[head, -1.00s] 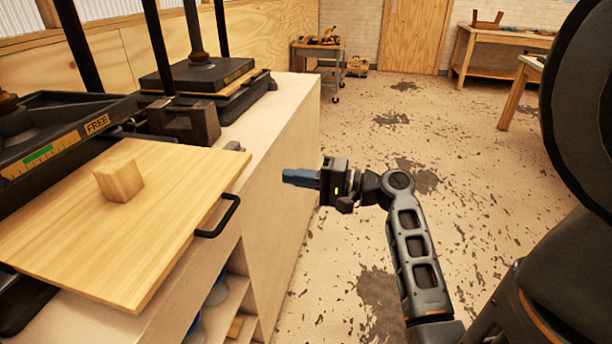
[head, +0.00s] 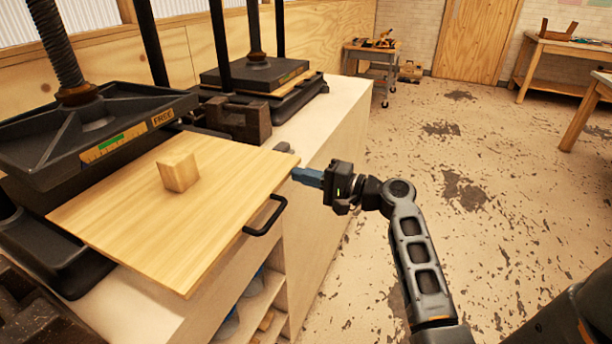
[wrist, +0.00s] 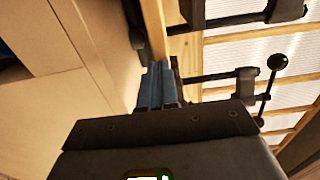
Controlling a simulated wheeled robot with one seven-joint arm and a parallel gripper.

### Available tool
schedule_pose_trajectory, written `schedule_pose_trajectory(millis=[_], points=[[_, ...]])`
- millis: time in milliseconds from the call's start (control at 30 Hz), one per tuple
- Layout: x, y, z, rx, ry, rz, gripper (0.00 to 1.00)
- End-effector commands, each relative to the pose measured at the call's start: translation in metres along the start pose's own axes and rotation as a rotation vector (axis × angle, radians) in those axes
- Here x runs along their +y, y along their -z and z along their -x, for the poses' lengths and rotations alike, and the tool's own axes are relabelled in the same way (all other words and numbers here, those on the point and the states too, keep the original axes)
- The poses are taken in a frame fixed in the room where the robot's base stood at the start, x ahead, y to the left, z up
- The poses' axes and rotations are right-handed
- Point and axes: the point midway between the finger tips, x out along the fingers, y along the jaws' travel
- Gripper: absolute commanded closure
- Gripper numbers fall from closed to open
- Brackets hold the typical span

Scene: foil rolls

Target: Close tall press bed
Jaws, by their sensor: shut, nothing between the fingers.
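The tall press (head: 90,125) stands at the left, its dark plate marked FREE raised above the bed. Its wooden bed (head: 135,222) is pulled out toward me and juts past the bench edge. A black handle (head: 265,217) is on the bed's front edge. A small wooden block (head: 178,171) sits on the bed. My gripper (head: 302,176) is shut and empty, with blue fingers, just off the bed's far right corner and apart from the handle. In the wrist view, the blue fingertips (wrist: 155,85) are close to the bed's edge (wrist: 155,28).
A second press (head: 255,78) stands farther back on the bench (head: 330,110), with its plate lowered. A dark metal block (head: 240,122) lies between the presses. Open shelves (head: 255,305) are under the bench. A cart (head: 370,60) stands at the back.

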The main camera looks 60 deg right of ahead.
Motion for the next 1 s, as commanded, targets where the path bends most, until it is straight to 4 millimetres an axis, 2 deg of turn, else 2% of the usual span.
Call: schedule_pose_trajectory(millis=[167, 367, 800, 1000], points=[[0.0, 0.0, -0.007, -0.002, 0.0, 0.001, 1.0], [0.001, -0.001, -0.037, -0.005, 0.001, 0.001, 1.0], [0.002, -0.001, -0.146, -0.004, 0.003, 0.001, 1.0], [0.002, -0.001, -0.186, -0.004, 0.001, 0.001, 1.0]])
